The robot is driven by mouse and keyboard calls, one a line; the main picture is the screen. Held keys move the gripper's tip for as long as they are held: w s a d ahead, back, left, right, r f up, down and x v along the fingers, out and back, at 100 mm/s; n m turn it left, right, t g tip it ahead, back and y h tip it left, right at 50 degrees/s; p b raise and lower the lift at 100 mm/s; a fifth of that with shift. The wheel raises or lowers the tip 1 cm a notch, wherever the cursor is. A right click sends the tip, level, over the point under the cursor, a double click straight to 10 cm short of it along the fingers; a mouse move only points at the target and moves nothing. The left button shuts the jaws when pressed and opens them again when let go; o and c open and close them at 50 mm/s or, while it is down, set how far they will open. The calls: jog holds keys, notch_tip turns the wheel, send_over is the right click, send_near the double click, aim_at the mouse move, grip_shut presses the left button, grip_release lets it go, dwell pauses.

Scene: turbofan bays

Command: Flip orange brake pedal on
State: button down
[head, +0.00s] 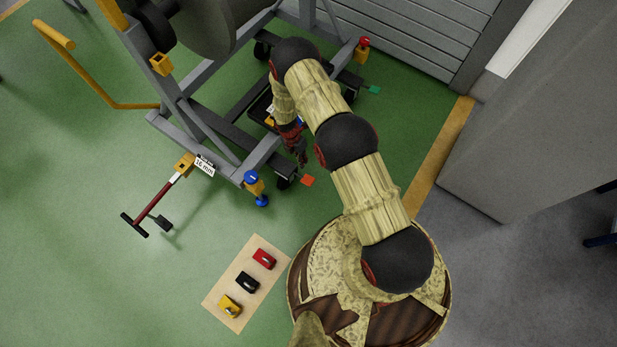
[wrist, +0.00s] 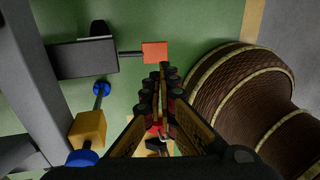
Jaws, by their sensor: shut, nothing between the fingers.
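The orange brake pedal (head: 307,181) is a small flat square plate on a short dark lever at the caster by the stand's near corner. In the wrist view the orange pedal (wrist: 155,52) lies just beyond my gripper's fingertips, its lever running left to the caster. My gripper (head: 301,160) points down and sits a little above and behind the pedal in the head view. In the wrist view my gripper (wrist: 164,75) has its fingers together and empty. I cannot tell whether the fingertips touch the pedal.
A grey wheeled stand (head: 225,128) fills the upper left. A blue-knobbed jack (head: 255,187) stands left of the pedal. A green pedal (head: 374,90) is at another caster. A board (head: 222,294) with red, black and yellow items lies on the floor. A tow bar (head: 160,205) extends left.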

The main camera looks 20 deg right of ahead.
aim_at(310, 180)
jog(key=shift+f, duration=0.1)
jog(key=b+x, duration=0.6)
jog(key=x, duration=0.7)
jog(key=shift+s+d+f, duration=0.1)
jog(key=shift+f, duration=0.3)
jog(key=shift+s+p, duration=0.1)
jog(key=shift+p, duration=0.3)
